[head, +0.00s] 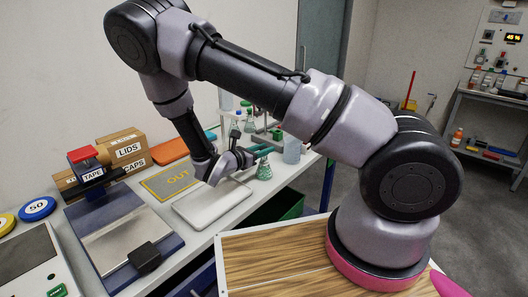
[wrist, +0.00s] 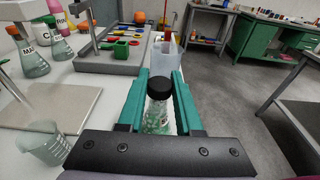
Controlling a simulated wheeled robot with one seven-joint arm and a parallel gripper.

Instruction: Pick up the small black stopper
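A small black stopper (wrist: 160,87) sits on top of a glass flask (wrist: 158,118) with green contents in the wrist view. My gripper (wrist: 160,73) has its two teal fingers on either side of the stopper, with narrow gaps beside it, so it looks open. In the head view the teal fingers of my gripper (head: 262,149) are just above the flask (head: 264,171), which stands upright on the white bench near its front edge. The stopper is not clearly visible in the head view.
A pale tray (head: 190,213) and a grey mat marked OUT (head: 153,190) lie left of the flask. In the wrist view a small beaker (wrist: 42,146) is at the left, and a clear container (wrist: 165,58) stands behind the flask. The bench edge drops off at the right.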

